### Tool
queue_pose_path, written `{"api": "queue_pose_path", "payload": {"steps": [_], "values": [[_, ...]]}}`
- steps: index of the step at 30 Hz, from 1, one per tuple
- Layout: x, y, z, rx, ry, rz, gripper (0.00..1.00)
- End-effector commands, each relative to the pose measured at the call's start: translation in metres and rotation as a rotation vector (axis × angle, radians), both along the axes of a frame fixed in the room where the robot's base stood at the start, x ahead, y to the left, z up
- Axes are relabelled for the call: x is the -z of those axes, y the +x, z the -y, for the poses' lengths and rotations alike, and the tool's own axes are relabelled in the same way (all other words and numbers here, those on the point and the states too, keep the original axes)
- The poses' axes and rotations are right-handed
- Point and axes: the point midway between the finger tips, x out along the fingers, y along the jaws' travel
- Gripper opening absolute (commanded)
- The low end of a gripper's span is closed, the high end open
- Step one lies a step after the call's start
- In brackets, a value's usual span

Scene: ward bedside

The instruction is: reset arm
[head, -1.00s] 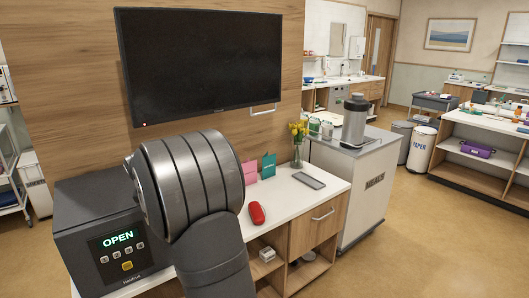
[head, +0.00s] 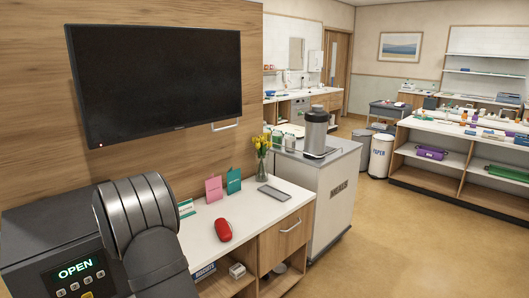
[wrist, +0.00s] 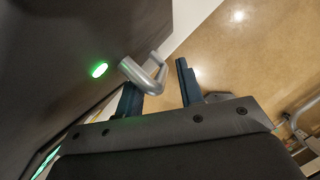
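My gripper (wrist: 158,84) shows in the wrist view with its two dark blue fingers apart and nothing clasped between them. A grey bar handle (wrist: 154,76) on a dark panel (wrist: 60,50) lies close to the left finger and overlaps it in the picture; I cannot tell whether they touch. A green light (wrist: 99,69) glows on the panel. In the head view my arm bends in front of a dark box (head: 40,225) at the lower left, whose display reads OPEN. My gripper is hidden in that view.
A white counter (head: 265,213) carries a red case (head: 223,230), a grey tablet-like slab (head: 273,193), pink (head: 214,189) and teal (head: 234,181) cards and a flower vase (head: 262,165). A MEALS cart (head: 335,195) with a metal flask (head: 316,132) stands beyond. Open floor (head: 420,250) lies right.

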Motion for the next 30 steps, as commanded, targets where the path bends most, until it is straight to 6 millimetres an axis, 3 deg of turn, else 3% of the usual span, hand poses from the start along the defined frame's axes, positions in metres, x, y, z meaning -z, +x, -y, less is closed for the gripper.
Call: {"api": "queue_pose_path", "payload": {"steps": [8, 14, 30], "values": [[-0.001, -0.001, 0.000, 0.000, 0.000, 0.000, 0.34], [-0.015, -0.005, 0.001, 0.000, 0.000, 0.002, 0.34], [-0.113, -0.043, 0.010, 0.000, 0.004, 0.006, 0.34]]}}
